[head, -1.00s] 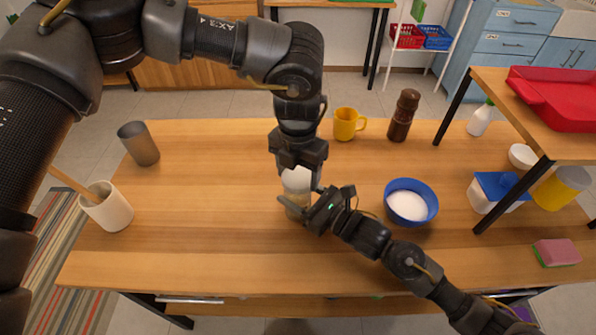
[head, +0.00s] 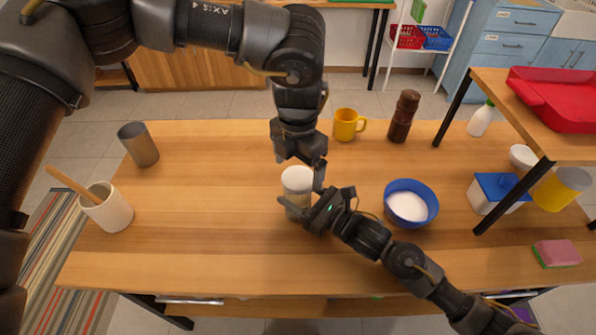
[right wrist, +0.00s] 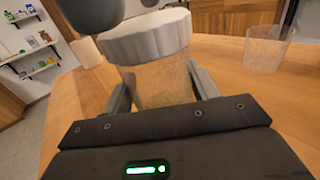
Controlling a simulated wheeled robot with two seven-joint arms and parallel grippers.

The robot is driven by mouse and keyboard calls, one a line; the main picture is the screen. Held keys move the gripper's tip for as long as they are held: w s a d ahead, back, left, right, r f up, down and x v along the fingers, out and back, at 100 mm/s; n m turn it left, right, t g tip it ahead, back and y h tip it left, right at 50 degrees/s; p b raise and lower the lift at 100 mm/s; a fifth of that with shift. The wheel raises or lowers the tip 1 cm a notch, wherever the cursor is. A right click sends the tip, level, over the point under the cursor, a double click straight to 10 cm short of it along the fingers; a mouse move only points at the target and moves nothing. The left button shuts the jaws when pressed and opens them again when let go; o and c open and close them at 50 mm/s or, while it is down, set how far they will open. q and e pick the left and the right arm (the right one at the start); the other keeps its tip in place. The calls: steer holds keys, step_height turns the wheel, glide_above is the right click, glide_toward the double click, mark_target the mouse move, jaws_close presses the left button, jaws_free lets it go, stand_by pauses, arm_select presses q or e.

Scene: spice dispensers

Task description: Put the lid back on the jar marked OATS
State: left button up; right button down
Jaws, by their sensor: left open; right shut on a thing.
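A clear jar (right wrist: 160,84) with pale yellowish contents stands on the table; it also shows in the head view (head: 296,207). A white ridged lid (head: 297,178) sits on its mouth and looks about level in the right wrist view (right wrist: 148,38). No OATS marking is readable. My right gripper (head: 302,205) is shut on the jar from the side, with a finger on either side of the glass. My left gripper (head: 300,169) is open just above and around the back of the lid. Whether a left finger still touches the lid is unclear.
A blue bowl (head: 421,188) of white contents stands right of the jar, near my right arm. A yellow mug (head: 345,125) and a brown grinder (head: 402,117) stand behind. A grey tumbler (head: 139,145) and a utensil crock (head: 109,211) are at left. The table's left middle is clear.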

arm_select(q)
step_height(320, 180, up, 10)
steer(key=shift+f, duration=0.2)
arm_select(e)
steer(key=shift+c, duration=1.8)
jaws_free()
steer(key=shift+d, duration=0.1)
steer(key=b+v, duration=0.2)
steer(key=v, duration=0.7)
steer(key=shift+s+d+f, duration=0.1)
steer(key=shift+s+f, duration=0.05)
steer(key=shift+s, duration=0.05)
arm_select(q)
steer(key=shift+f, duration=1.15)
arm_select(e)
steer(key=shift+s+d, duration=0.4)
steer(key=shift+d, duration=0.15)
